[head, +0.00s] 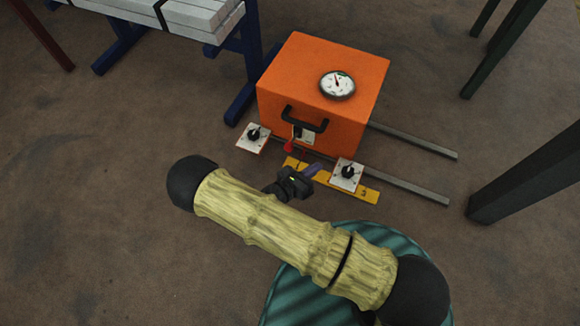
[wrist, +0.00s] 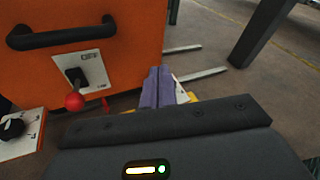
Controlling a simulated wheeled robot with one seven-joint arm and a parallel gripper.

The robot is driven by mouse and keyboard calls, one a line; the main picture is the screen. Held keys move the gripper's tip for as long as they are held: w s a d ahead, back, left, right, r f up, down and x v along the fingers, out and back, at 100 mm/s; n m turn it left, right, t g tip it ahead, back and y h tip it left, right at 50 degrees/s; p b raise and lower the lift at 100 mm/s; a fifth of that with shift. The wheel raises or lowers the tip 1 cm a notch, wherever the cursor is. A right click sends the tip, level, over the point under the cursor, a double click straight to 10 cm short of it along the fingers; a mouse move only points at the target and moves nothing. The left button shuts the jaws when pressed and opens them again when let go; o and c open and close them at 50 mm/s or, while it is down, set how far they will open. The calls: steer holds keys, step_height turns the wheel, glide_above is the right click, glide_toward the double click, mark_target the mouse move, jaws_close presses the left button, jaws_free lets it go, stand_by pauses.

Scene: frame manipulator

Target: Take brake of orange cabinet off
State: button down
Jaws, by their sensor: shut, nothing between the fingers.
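The orange cabinet (head: 300,70) stands on the floor with a black handle (head: 304,119) on its front. Below the handle, a lever with a red knob (wrist: 74,101) sits on a white plate (wrist: 92,68); it points downward. The plate's upper lettering looks like OFF; its lower lettering is too small to read surely. The red knob also shows in the head view (head: 289,146). My gripper (head: 313,169) is in front of the cabinet, to the right of the lever and apart from it. Its purple fingers (wrist: 157,86) are together and hold nothing.
White plates with black knobs stand at the left (head: 253,138) and right (head: 348,173) of the cabinet's front. Metal rails (head: 415,140) extend right. A blue-legged bench (head: 246,62) is behind left; a dark post (head: 530,172) is at right.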

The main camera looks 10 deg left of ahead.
mark_target(292, 142)
steer(key=s+a+f+n+t+y+b, duration=0.1)
steer(key=a+f+n+t+y+b, duration=0.1)
steer(key=f, duration=0.6)
steer(key=s+a+f+n+t+y+b, duration=0.1)
steer(key=a+f+n+t+y+b, duration=0.1)
steer(key=a+f+n+y+b, duration=0.3)
step_height(292, 142, down, 3)
steer(key=a+n+y, duration=0.1)
steer(key=n, duration=0.2)
steer(key=shift+s+t+b, duration=0.2)
steer(key=shift+t+b, duration=0.1)
steer(key=shift+r, duration=0.1)
steer(key=w+a+r+b, duration=0.1)
steer(key=w+b, duration=0.3)
steer(key=w, duration=0.7)
steer(key=shift+a+r+b, duration=0.3)
steer(key=shift+r+b, duration=0.1)
steer(key=shift+r, duration=0.5)
steer(key=shift+w+r, duration=0.1)
